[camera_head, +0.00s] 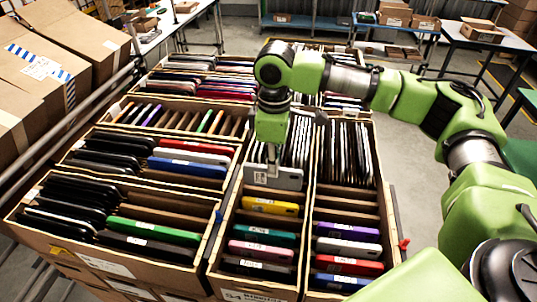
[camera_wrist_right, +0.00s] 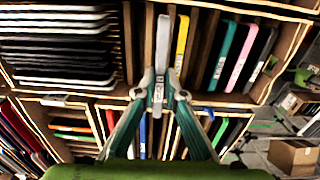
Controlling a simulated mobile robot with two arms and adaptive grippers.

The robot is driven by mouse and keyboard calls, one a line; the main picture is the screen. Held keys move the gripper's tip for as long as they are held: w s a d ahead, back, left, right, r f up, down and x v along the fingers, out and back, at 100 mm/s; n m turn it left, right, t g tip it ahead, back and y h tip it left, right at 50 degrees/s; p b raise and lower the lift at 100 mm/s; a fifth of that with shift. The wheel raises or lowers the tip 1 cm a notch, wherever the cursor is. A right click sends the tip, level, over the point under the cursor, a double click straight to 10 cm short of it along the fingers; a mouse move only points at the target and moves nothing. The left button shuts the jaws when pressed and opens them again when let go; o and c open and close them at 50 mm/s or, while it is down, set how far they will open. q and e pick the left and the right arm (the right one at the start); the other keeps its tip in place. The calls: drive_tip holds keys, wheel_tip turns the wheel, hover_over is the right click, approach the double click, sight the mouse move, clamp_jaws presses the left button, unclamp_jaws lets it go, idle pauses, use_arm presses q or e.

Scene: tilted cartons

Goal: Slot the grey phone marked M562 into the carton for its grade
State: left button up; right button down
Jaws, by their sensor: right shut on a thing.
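My right gripper (camera_head: 271,160) is shut on a grey phone (camera_head: 287,178) with a white label at its left end. The phone is over the middle front carton (camera_head: 231,218), just behind a yellow phone (camera_head: 270,206). In the right wrist view the right gripper (camera_wrist_right: 159,88) pinches the edge of the grey phone (camera_wrist_right: 162,42), which lines up with the dividers beside the yellow phone (camera_wrist_right: 182,42). I cannot tell how deep the phone sits. The label's writing is too small to read. The front label of this carton (camera_head: 252,296) is cut off. My left gripper is out of view.
Teal, pink and black phones stand in front of the yellow one. The right carton holds purple (camera_head: 347,231), red (camera_head: 348,265) and blue phones. Left cartons hold dark phones and a green one (camera_head: 148,246). Closely packed phones (camera_head: 350,150) stand behind. Large boxes (camera_head: 68,38) are at left.

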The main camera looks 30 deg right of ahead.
sight(273, 185)
drive_tip(key=shift+s+d+f, duration=0.15)
drive_tip(key=shift+s+f, duration=0.1)
drive_tip(key=shift+f, duration=0.35)
drive_tip(key=shift+w+f+b, duration=0.25)
drive_tip(key=shift+f+b, duration=0.1)
drive_tip(key=shift+f, duration=0.2)
drive_tip(key=shift+w+f+b, duration=0.4)
drive_tip(key=shift+f+b, duration=0.45)
drive_tip(key=shift+b, duration=0.05)
drive_tip(key=shift+f+b, duration=0.15)
drive_tip(key=shift+b, duration=0.15)
drive_tip(key=shift+s, duration=0.2)
wheel_tip(273, 185, down, 2)
drive_tip(key=shift+f, duration=1.1)
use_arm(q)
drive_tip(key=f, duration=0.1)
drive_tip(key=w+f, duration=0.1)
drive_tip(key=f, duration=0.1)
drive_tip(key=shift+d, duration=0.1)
